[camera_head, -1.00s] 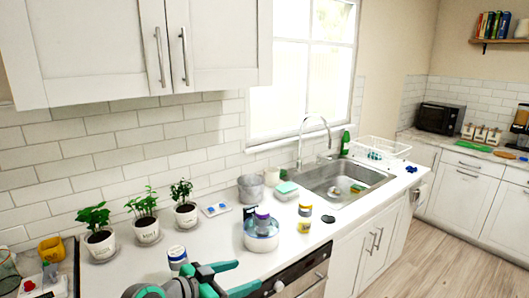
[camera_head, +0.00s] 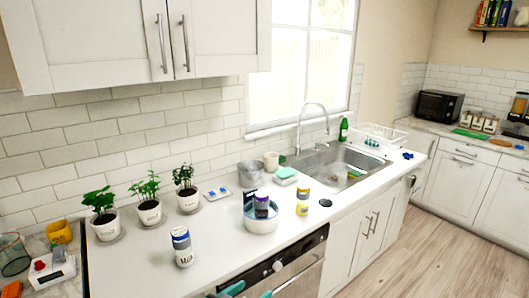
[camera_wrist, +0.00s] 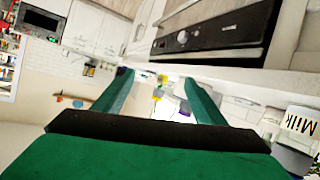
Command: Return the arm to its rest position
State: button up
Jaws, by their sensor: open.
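My gripper (camera_wrist: 158,95) is open in the wrist view, its two green fingers apart with nothing between them. In the head view only the teal fingertips of my gripper (camera_head: 250,290) show at the bottom edge, in front of the counter and above the dishwasher front. The rest of my arm is out of the head view. In the wrist view the room appears tilted, with the dark appliance panel (camera_wrist: 212,32) above the fingers.
A white-and-blue milk can (camera_head: 182,247) stands near the counter's front edge; it also shows in the wrist view (camera_wrist: 297,125). A pot with containers in it (camera_head: 261,215), a yellow-labelled container (camera_head: 303,202) and potted plants (camera_head: 149,207) stand farther back. The floor (camera_head: 420,230) at right is clear.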

jog(key=s+d+f+n+t+y, duration=0.15)
jog(key=s+f+n+y, duration=0.5)
jog(key=s+f, duration=1.25)
jog(key=s+r+t, duration=0.1)
jog(key=s+r, duration=0.2)
jog(key=s, duration=0.4)
jog(key=s+d+r+m, duration=0.1)
jog(key=s+r, duration=0.3)
jog(key=s, duration=0.4)
jog(key=s+d+r+t+y, duration=0.1)
jog(key=s+r, duration=0.2)
jog(key=s, duration=0.5)
jog(key=shift+s+d+r+m+t, duration=0.15)
jog(key=shift+d+r+m+t, duration=0.05)
jog(key=shift+m+t, duration=0.15)
